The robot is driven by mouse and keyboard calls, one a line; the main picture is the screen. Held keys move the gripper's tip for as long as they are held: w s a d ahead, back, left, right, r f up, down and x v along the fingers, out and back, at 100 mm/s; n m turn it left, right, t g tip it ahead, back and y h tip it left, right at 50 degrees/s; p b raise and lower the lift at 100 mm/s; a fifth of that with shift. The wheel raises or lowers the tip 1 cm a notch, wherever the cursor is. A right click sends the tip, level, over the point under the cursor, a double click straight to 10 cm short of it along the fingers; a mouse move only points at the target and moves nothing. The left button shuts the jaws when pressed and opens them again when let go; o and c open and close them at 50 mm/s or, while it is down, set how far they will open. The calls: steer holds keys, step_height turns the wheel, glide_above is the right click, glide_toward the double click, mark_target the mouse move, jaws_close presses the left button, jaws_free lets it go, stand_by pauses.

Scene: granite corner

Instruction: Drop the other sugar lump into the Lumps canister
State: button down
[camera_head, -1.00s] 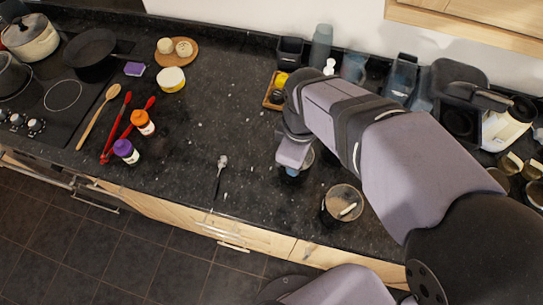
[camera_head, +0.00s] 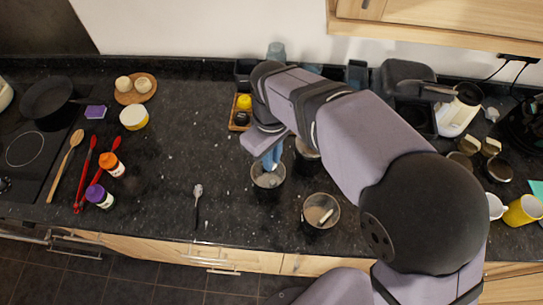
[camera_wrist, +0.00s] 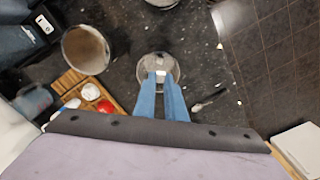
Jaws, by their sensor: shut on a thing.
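My gripper (camera_wrist: 163,84) has blue fingers closed on a small white sugar lump (camera_wrist: 160,73), which shows at the fingertips in the wrist view. The fingers point down over the mouth of a round clear canister (camera_wrist: 173,62). In the head view my gripper (camera_head: 272,163) is at the same clear canister (camera_head: 282,181), and the lump is hard to make out. A second canister (camera_head: 307,152) is partly behind my arm; it shows openly in the wrist view (camera_wrist: 85,50). A third canister (camera_head: 321,212) holds a pale stick-like thing. No Lumps label is readable.
A wooden tray (camera_wrist: 70,82) with small items is behind the canisters. A spoon (camera_head: 198,204) lies left of the canister under my gripper. Bottles, red utensils and a pan (camera_head: 47,101) are farther left. The counter between is mostly clear.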

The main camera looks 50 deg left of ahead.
steer(key=shift+f+b, duration=2.2)
steer(key=shift+f, duration=0.6)
steer(key=c, duration=1.7)
jaws_free()
steer(key=shift+c, duration=0.2)
steer(key=shift+r, duration=0.1)
steer(key=shift+r+b, duration=1.1)
steer(key=shift+r, duration=2.5)
